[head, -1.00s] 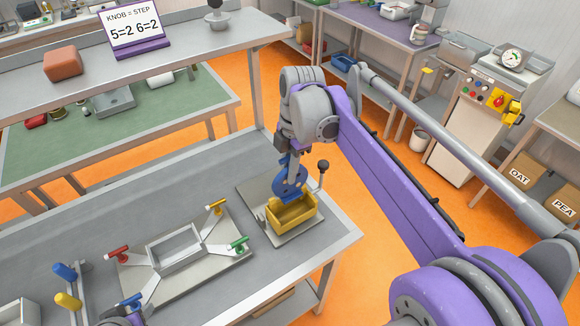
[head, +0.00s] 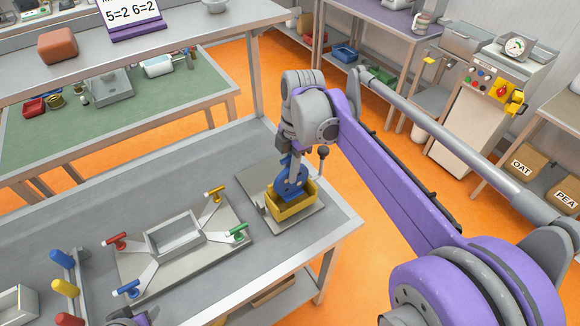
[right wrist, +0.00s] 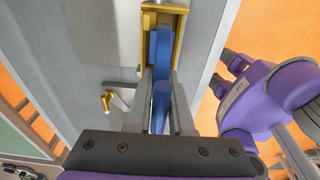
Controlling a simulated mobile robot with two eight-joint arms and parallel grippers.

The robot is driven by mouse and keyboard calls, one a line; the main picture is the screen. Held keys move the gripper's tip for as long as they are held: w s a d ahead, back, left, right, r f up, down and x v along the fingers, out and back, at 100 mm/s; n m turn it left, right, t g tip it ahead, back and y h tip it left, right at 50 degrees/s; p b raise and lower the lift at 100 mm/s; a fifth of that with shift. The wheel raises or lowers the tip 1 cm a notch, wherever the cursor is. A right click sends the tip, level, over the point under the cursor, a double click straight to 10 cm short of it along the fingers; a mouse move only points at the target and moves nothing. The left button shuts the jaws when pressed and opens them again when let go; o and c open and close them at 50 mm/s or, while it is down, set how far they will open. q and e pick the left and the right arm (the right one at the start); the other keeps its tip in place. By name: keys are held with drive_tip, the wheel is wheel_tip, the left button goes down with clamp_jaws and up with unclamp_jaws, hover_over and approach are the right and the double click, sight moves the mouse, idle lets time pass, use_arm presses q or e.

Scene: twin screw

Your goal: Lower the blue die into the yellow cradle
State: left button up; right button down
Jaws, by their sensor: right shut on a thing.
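The blue die (head: 289,188) is a blue block with a rounded upper part. It is upright, and its lower part is hidden inside the yellow cradle (head: 293,209), an open box on a grey plate near the table's right end. My right gripper (head: 291,174) is above the cradle, shut on the die's upper part. In the right wrist view the die (right wrist: 163,55) runs lengthwise inside the cradle (right wrist: 147,35), with a blue grip between the fingers (right wrist: 160,98). Whether the die touches the cradle floor is hidden. Part of my left gripper (head: 127,318) shows at the bottom edge; its jaws cannot be made out.
A black-knobbed lever (head: 322,153) stands close behind the cradle. To the left is a fixture plate (head: 180,240) with red, blue, yellow and green handled clamps around a grey frame. The table between is clear.

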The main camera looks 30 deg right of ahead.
use_arm(q)
drive_tip(key=shift+s+f+b, duration=0.3)
drive_tip(key=shift+f+b, duration=0.1)
drive_tip(key=shift+f, duration=0.2)
drive_tip(key=shift+s+f+b, duration=0.25)
drive_tip(key=shift+f+b, duration=0.1)
drive_tip(key=shift+f, duration=0.2)
use_arm(e)
drive_tip(key=shift+f, duration=1.55)
use_arm(q)
drive_tip(key=shift+s+f, duration=0.15)
drive_tip(key=shift+f, duration=0.3)
use_arm(e)
drive_tip(key=shift+f, duration=0.65)
drive_tip(key=c, duration=0.7)
unclamp_jaws()
use_arm(q)
drive_tip(key=shift+w+r, duration=0.2)
drive_tip(key=shift+r, duration=0.35)
use_arm(e)
drive_tip(key=r, duration=0.3)
drive_tip(key=d+r, duration=0.1)
drive_tip(key=r, duration=0.6)
drive_tip(key=shift+w+d+r, duration=0.1)
drive_tip(key=shift+d+r, duration=0.05)
drive_tip(key=shift+r, duration=0.25)
